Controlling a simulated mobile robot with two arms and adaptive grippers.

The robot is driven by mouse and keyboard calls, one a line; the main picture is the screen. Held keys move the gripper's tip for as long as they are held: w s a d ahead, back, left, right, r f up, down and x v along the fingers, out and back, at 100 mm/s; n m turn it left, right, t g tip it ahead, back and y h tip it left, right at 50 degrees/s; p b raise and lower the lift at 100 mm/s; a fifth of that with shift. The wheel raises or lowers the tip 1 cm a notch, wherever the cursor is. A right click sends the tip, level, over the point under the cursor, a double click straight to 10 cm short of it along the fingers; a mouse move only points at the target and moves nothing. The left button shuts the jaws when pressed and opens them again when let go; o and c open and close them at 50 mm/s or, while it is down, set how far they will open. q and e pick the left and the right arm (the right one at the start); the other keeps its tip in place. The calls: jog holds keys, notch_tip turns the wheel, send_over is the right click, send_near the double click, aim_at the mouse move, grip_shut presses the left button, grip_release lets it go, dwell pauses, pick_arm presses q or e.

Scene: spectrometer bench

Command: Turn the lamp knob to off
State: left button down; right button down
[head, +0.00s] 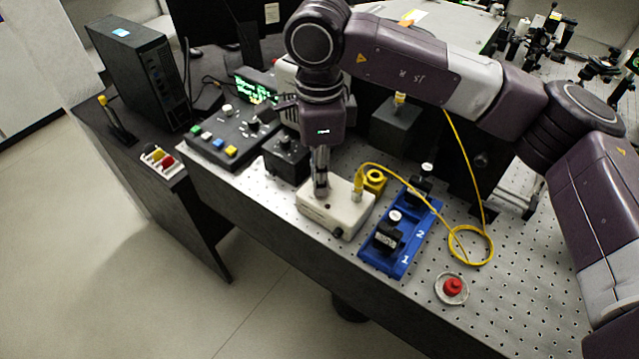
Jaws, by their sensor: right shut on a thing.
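A cream-white box (350,214), which looks like the lamp unit, stands on the perforated bench top with a yellow fibre cable plugged into its top. My right gripper (321,188) points straight down over the left part of the box's top. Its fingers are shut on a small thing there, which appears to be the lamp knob. The fingers hide the knob, so its setting cannot be read. A small black round part (337,232) shows on the box's front face. My left gripper is not in view.
A black box with a dial (287,160) stands close left of the gripper. A blue tray (405,262) with black holders and a red button (453,287) are to the right. The yellow cable (470,235) loops across the bench. A control panel (228,140) is at left.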

jog(key=shift+n, duration=0.4)
jog(key=c, duration=1.8)
grip_release()
jog(key=shift+c, duration=0.2)
jog(key=shift+r, duration=0.1)
notch_tip(320, 180, up, 12)
